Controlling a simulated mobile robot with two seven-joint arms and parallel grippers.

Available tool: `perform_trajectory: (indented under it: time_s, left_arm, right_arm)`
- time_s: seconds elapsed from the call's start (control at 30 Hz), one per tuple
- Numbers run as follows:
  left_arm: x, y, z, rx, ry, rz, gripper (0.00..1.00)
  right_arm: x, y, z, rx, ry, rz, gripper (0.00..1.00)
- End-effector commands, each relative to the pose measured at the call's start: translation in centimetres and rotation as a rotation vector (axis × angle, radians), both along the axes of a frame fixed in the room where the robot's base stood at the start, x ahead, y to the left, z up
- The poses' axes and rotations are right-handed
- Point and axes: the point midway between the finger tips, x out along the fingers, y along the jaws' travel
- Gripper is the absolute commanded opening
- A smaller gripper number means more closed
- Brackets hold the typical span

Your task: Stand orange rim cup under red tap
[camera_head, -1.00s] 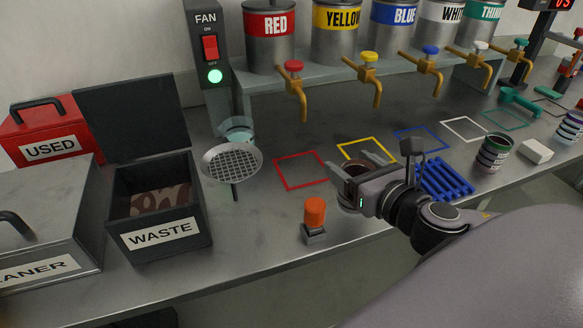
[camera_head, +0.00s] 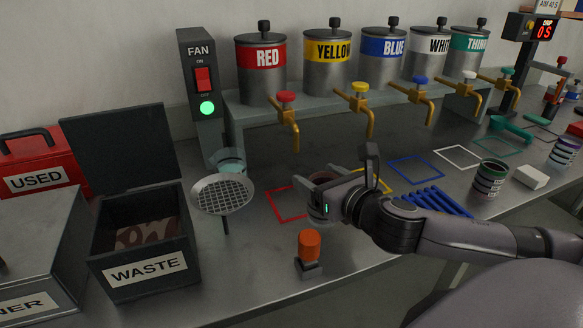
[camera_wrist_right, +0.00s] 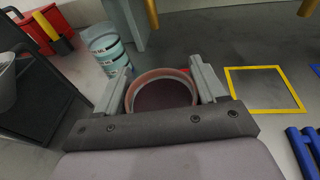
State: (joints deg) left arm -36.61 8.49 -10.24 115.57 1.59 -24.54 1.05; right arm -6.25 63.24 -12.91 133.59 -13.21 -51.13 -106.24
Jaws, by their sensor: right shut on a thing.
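My right gripper (camera_head: 322,190) is shut on the cup with the dull orange rim (camera_wrist_right: 163,76). In the right wrist view the cup stands between the two grey fingers, with a dark inside. In the head view my gripper hides most of the cup. Gripper and cup are at the right side of the red square outline (camera_head: 281,205), partly covering it. The red tap (camera_head: 287,98) hangs above and behind, with its brass spout over the back of that square. Whether the cup touches the bench cannot be told. My left gripper is not in view.
The waste bin (camera_head: 146,268) is at left. A blue rack (camera_head: 432,201) and green-rimmed cup (camera_head: 488,180) are at right.

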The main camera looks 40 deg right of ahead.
Motion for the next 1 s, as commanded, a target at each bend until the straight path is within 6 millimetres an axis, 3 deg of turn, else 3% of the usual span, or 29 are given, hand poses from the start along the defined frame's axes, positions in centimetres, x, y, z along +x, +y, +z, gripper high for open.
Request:
perform_trajectory:
  time_s: [0.6, 0.8, 1.0]
  left_arm:
    - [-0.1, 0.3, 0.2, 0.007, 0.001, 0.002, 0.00]
    - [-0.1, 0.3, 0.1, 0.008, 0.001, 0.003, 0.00]
    - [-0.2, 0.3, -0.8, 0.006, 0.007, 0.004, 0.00]
  right_arm:
    - [9.6, -0.7, 0.1, 0.002, -0.002, 0.001, 0.35]
    - [10.6, -0.7, -0.1, 0.000, -0.001, 0.003, 0.35]
    - [10.5, -0.7, -2.9, 0.002, 0.004, 0.002, 0.35]
